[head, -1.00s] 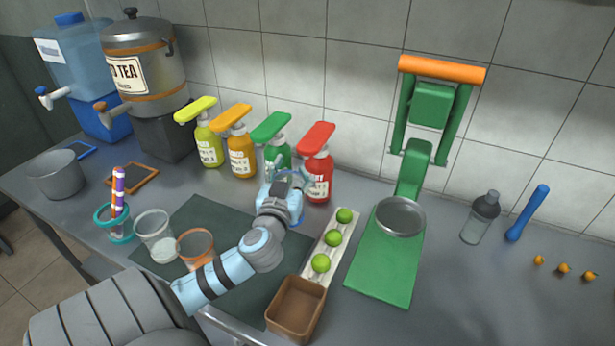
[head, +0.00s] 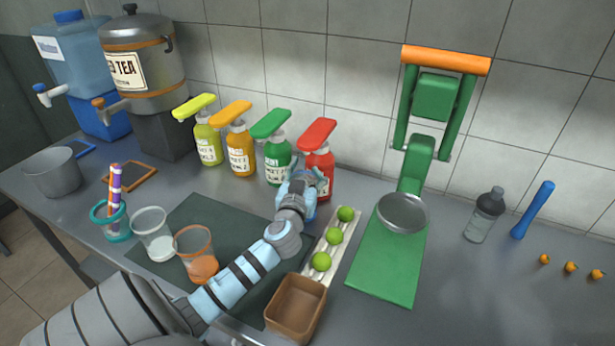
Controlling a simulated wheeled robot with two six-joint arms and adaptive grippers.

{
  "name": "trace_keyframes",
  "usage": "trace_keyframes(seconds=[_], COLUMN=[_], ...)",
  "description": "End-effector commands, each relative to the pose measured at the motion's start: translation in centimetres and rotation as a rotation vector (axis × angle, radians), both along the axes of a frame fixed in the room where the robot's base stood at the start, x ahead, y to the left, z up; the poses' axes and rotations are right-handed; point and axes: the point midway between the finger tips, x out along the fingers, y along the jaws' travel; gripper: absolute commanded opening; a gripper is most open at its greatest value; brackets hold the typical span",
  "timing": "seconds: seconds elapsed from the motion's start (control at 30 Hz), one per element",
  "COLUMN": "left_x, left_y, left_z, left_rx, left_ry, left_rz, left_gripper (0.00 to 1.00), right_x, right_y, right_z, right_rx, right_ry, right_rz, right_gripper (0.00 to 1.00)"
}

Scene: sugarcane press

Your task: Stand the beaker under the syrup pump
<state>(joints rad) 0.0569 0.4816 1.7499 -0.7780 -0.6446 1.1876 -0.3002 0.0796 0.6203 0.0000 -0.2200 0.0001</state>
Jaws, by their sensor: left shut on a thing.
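My left gripper (head: 303,182) is shut in front of the green and red syrup pumps. What it holds, apparently the beaker, is almost wholly hidden by the hand and wrist. I cannot tell whether it touches the counter. The red pump bottle (head: 318,172) stands just behind and right of the gripper, its spout reaching forward above. The green pump bottle (head: 277,160) stands just behind and left. An orange pump bottle (head: 240,150) and a yellow-green one (head: 208,145) stand further left. My right gripper is out of view.
Limes (head: 335,237) on a white tray and a brown box (head: 295,305) lie right of my forearm. A green press (head: 388,262) stands beyond them. Two cups (head: 153,235) (head: 197,255) stand left on the dark mat (head: 205,215). A shaker (head: 484,215) stands right.

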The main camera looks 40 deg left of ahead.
Motion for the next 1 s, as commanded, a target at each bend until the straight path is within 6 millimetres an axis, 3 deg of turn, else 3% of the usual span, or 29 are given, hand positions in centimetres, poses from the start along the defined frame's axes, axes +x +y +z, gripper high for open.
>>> trace_keyframes(seconds=[0.03,0.23,0.27,0.47,0.83,1.0], left_x=[0.2,0.4,0.4,0.4,0.2,-1.8], left_y=[0.1,0.1,0.1,0.1,0.0,-1.2], left_z=[-0.8,-0.9,-0.9,-0.9,-0.9,-0.9], left_rx=[0.0,0.002,0.001,0.001,0.001,0.0], left_ry=[0.0,-0.001,-0.001,-0.001,-0.001,0.001], left_rz=[0.001,-0.001,0.0,0.0,0.0,-0.001], left_gripper=[0.0,0.0,0.51,0.82,0.82,0.82], right_x=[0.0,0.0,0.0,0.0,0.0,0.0], right_y=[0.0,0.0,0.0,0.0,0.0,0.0], right_z=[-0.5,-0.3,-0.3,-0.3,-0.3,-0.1], right_rx=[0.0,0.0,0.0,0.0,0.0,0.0], right_ry=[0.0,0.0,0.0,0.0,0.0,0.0], right_rz=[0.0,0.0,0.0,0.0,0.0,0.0], right_gripper=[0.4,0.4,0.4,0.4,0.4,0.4])
